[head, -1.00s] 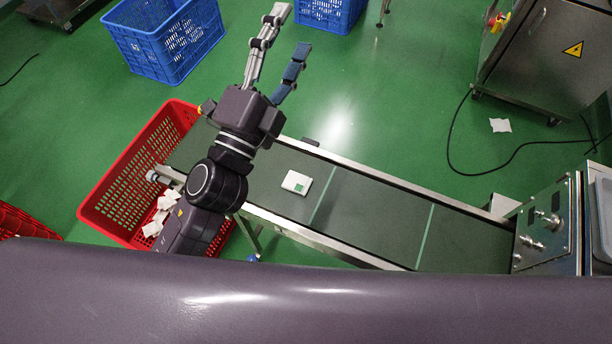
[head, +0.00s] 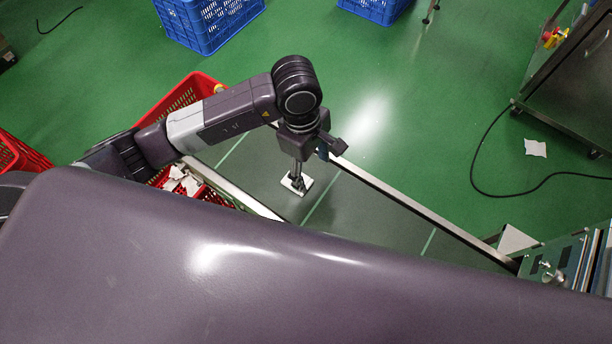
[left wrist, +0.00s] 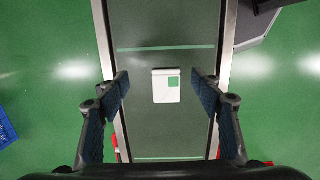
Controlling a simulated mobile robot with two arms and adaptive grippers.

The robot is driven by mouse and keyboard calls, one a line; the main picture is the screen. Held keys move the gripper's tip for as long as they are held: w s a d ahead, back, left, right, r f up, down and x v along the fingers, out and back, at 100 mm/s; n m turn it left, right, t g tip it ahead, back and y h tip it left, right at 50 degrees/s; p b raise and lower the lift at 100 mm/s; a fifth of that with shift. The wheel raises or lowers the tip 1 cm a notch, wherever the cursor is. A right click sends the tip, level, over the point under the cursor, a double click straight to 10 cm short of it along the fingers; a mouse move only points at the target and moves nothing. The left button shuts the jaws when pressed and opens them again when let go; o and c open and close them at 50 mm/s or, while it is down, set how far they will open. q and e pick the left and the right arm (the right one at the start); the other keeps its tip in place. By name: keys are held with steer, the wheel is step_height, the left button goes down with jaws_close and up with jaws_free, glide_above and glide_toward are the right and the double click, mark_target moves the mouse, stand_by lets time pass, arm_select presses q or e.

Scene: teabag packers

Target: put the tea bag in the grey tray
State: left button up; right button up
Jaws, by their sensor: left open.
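The tea bag (head: 307,183) is a white square packet with a green label, lying flat on the dark conveyor belt (head: 262,170). In the left wrist view the tea bag (left wrist: 165,88) shows in the middle, between the two blue-padded fingers of my left gripper (left wrist: 163,92), which stand wide apart and empty. In the head view my left gripper (head: 297,174) points down over the tea bag and hides part of it. I cannot make out whether the fingers reach the belt. My right gripper does not show. I cannot pick out a grey tray for sure.
A metal rail (head: 400,204) edges the belt. A machine panel (head: 552,262) stands at the right end. Blue crates (head: 208,20) and a cable (head: 478,150) lie on the floor beyond.

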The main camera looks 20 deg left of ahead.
arm_select(q)
steer(key=a, duration=0.1)
steer(key=w+a+y, duration=0.1)
steer(key=a, duration=0.1)
steer(key=shift+f, duration=0.15)
steer(key=shift+a+f, duration=0.1)
steer(key=shift+f, duration=0.8)
steer(key=f, duration=0.1)
steer(key=f+p, duration=0.1)
steer(key=f, duration=0.3)
steer(key=shift+s+a, duration=0.1)
steer(key=shift+s, duration=0.3)
steer(key=shift+w+f, duration=0.1)
steer(key=shift+f, duration=0.25)
steer(key=shift+c, duration=0.3)
steer(key=c, duration=0.7)
steer(key=shift+c, duration=0.2)
